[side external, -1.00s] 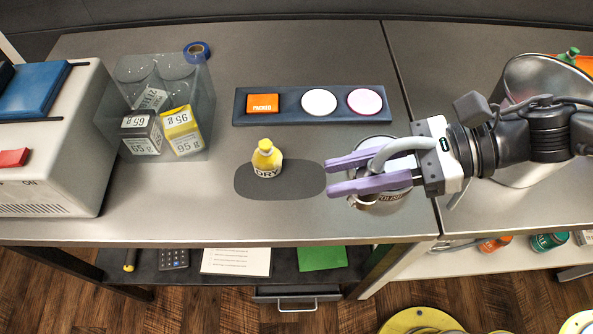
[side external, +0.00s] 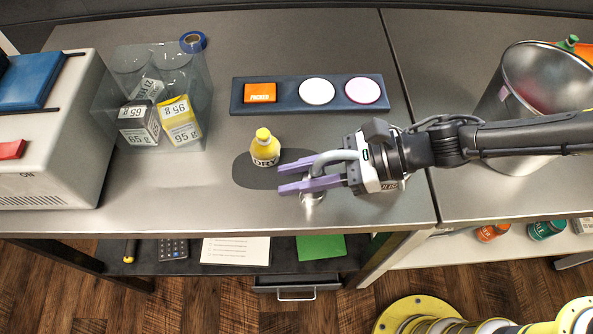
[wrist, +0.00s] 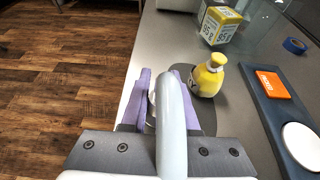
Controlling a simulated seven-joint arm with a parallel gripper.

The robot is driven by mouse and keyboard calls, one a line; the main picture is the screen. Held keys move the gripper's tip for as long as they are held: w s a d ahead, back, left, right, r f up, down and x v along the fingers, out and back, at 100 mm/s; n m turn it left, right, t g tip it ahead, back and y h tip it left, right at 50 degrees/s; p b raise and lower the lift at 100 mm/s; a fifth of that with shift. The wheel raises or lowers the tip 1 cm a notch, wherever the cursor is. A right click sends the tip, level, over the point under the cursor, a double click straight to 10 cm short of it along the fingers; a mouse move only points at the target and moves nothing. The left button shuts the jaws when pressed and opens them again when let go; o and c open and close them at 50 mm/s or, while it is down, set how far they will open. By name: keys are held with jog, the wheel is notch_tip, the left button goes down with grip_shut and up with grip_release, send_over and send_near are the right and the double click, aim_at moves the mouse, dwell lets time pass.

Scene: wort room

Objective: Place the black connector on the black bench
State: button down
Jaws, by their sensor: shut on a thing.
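My gripper (side external: 296,178) is above the grey metal bench (side external: 180,215), right of the yellow bottle. Its lilac fingers are shut on a pale grey curved piece (side external: 335,157), which runs back toward the palm; in the wrist view this piece (wrist: 170,110) lies between the fingers. A small silvery part (side external: 313,197) shows below the fingertips; I cannot tell whether it is joined to the piece. No black connector is recognisable in either view. A black lower shelf (side external: 190,263) runs under the bench.
The yellow bottle (side external: 265,147) stands close left on a dark oval mat (side external: 243,173). A dark tray (side external: 285,107) with orange, white and pink pieces lies behind. A clear bin (side external: 200,110) with boxes is left; a steel pot (side external: 545,95) is right. The front left bench is clear.

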jog(key=shift+f, duration=0.1)
jog(key=c, duration=0.7)
grip_release()
jog(key=shift+d+r, duration=0.2)
jog(key=shift+r, duration=0.1)
jog(key=v, duration=1.1)
jog(key=shift+d, duration=0.25)
jog(key=shift+r, duration=0.1)
